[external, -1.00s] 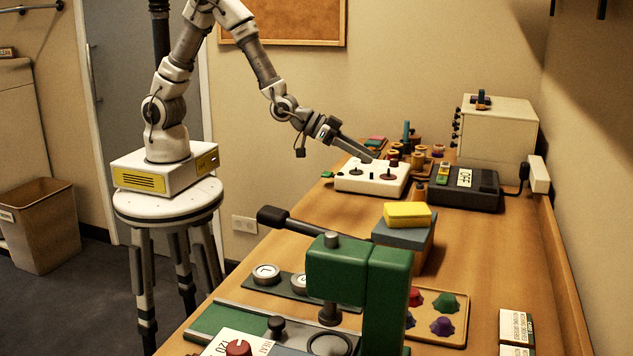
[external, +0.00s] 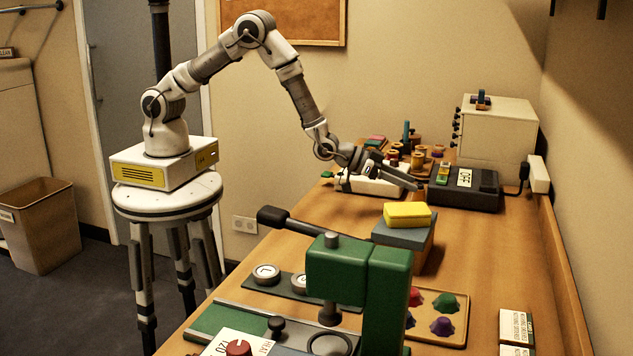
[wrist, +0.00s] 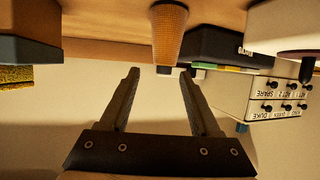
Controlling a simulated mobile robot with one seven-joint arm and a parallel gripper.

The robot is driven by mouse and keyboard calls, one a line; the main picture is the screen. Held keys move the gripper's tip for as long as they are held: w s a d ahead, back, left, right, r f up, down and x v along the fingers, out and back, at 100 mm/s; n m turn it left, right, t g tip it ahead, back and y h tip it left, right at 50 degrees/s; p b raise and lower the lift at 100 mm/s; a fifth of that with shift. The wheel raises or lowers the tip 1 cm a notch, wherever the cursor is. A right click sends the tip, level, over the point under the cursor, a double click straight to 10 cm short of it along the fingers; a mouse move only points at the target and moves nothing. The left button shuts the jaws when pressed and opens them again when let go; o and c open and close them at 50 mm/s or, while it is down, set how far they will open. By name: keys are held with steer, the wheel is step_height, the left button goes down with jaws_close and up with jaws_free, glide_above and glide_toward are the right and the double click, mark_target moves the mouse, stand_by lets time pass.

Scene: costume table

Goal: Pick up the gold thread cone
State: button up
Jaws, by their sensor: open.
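The gold thread cone (wrist: 168,35) shows in the wrist view as an orange-gold textured cone with a dark end, just ahead of the gap between my fingers. In the external view it is a small orange-brown shape (external: 419,192) by my fingertips, partly hidden. My gripper (wrist: 160,74) is open, with nothing between its fingers. In the external view my gripper (external: 408,181) reaches low over the table, pointing right toward the cone. Whether a finger touches the cone I cannot tell.
A dark device (external: 462,188) stands just right of the cone. A yellow block (external: 407,214) on a grey-topped box (external: 404,234) is nearer the camera. Several spools (external: 417,160) stand behind. A cream box (external: 497,130) is at the back.

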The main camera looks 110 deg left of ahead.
steer(key=shift+a+p+x, duration=0.2)
steer(key=shift+p+x, duration=0.1)
steer(key=shift+x, duration=1.5)
steer(key=shift+a+p+x, duration=0.15)
steer(key=shift+p+x, duration=0.15)
steer(key=shift+x, duration=1.55)
steer(key=shift+r, duration=0.1)
steer(key=shift+s, duration=0.1)
jaws_close()
